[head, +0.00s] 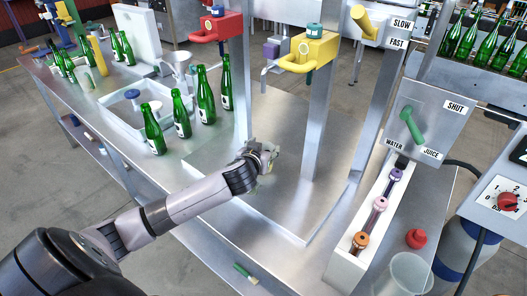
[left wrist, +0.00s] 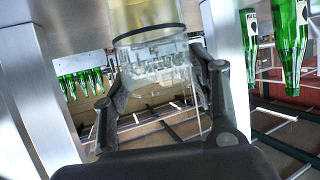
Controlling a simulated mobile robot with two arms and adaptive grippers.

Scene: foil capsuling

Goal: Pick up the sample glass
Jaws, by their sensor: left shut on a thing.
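The sample glass (left wrist: 152,62) is clear, with a ribbed part and a dark band at its upper edge in the left wrist view. My left gripper (left wrist: 163,75) is shut around it, one finger on each side. In the head view my left gripper (head: 263,157) is over the steel bench, in front of the post with the yellow tap (head: 309,52). The glass is mostly hidden by the gripper there. My right gripper is not in view.
Several green bottles (head: 207,97) stand left of my gripper, some by a white tray (head: 110,103). Steel posts (head: 320,120) rise behind and right of it. A white rack (head: 342,268) with several coloured stoppers, a red object (head: 416,239) and another clear vessel (head: 408,272) are at the right.

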